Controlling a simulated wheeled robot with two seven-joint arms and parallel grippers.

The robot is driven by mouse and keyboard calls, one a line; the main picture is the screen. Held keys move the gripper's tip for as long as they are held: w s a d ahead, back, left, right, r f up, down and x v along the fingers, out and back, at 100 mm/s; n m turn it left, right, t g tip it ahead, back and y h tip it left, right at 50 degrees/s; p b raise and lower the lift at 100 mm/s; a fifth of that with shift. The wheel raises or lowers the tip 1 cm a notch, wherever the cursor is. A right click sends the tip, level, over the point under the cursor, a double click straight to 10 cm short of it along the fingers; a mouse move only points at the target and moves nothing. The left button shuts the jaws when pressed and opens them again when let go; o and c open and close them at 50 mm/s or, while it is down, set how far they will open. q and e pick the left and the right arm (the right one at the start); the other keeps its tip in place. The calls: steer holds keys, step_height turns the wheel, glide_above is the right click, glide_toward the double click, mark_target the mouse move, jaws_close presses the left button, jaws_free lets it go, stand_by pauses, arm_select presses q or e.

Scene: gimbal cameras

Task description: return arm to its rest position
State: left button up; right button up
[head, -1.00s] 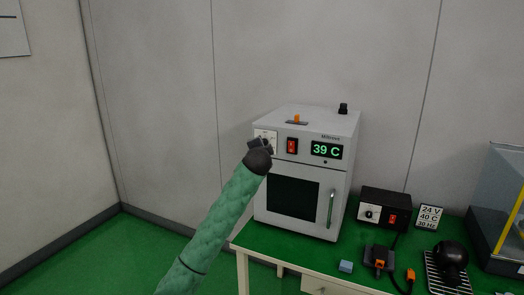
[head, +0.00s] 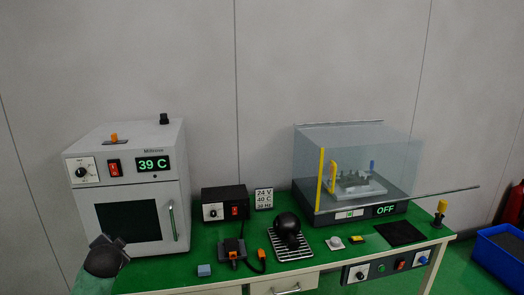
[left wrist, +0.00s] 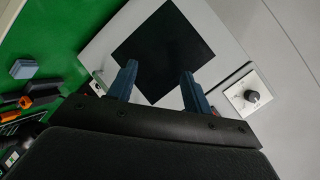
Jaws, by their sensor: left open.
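My left arm (head: 95,283) comes in at the lower left of the head view. Its gripper (head: 103,242) is in front of the lower front of the white oven (head: 180,150). In the left wrist view the two blue fingers of the gripper (left wrist: 160,82) stand apart with nothing between them. Beyond them are the oven's dark window (left wrist: 165,48) and its round dial (left wrist: 252,96). The oven door is shut and its display reads 39 C. My right gripper is not in view.
The green bench (head: 215,258) carries a black power supply (head: 225,203), a black flask on a wire rack (head: 290,255), a small blue block (head: 204,270) and a clear-covered shaker (head: 355,165) reading OFF. A blue bin (head: 500,250) is at the far right. Wall space above is free.

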arm_select(q)
steer(key=s+d+f+g+h, duration=0.2)
steer(key=s+d+f, duration=0.65)
steer(key=f, duration=0.25)
steer(key=s+d+f+n+g+h, duration=0.15)
steer(key=s+d+f, duration=0.35)
steer(key=s, duration=0.6)
steer(key=s+d+f+n+g+h, duration=0.1)
steer(key=s+d+f+g, duration=0.15)
steer(key=s+d, duration=0.6)
steer(key=s+d+f+n+g+h, duration=0.2)
steer(key=s+d+f, duration=0.25)
steer(key=s, duration=0.75)
steer(key=s+f+x, duration=0.1)
steer(key=s+x, duration=0.2)
steer(key=x, duration=1)
steer(key=s+a+f+x, duration=0.1)
steer(key=s+x, duration=0.1)
steer(key=x, duration=1.2)
steer(key=s+f, duration=0.4)
steer(key=f, duration=0.6)
steer(key=s+f+g, duration=0.1)
steer(key=s+f, duration=0.3)
steer(key=f, duration=0.6)
steer(key=shift+s+d+f, duration=0.25)
steer(key=shift+d, duration=0.1)
steer(key=shift+m, duration=0.25)
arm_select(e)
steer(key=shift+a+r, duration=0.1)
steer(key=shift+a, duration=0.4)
